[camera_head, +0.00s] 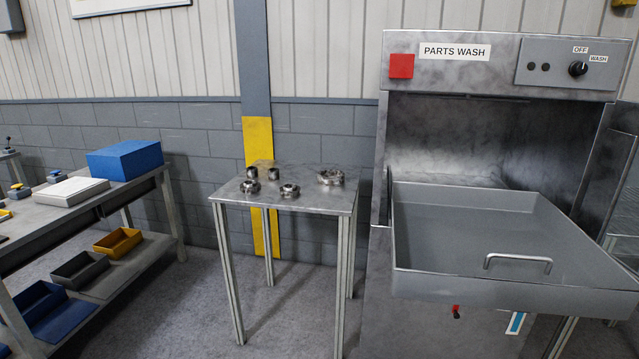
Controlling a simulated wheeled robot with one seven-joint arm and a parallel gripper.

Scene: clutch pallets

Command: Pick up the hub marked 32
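Several round metal parts stand on a small grey metal table (305,205) in the middle of the view. One flanged part (250,187) is at the left front, another (289,191) at the front middle, and a wider ring-like one (331,177) at the right. Two smaller cylindrical pieces (252,172) (273,174) stand behind at the left. No marking is readable on any of them at this size, so I cannot tell which is the hub marked 32. My gripper is not in view.
A parts washer (455,75) with a pulled-out grey tray (480,290) and handle stands close right of the table. A workbench (130,190) with a blue box (125,160) and bins is at left. Floor (180,310) between bench and table is clear.

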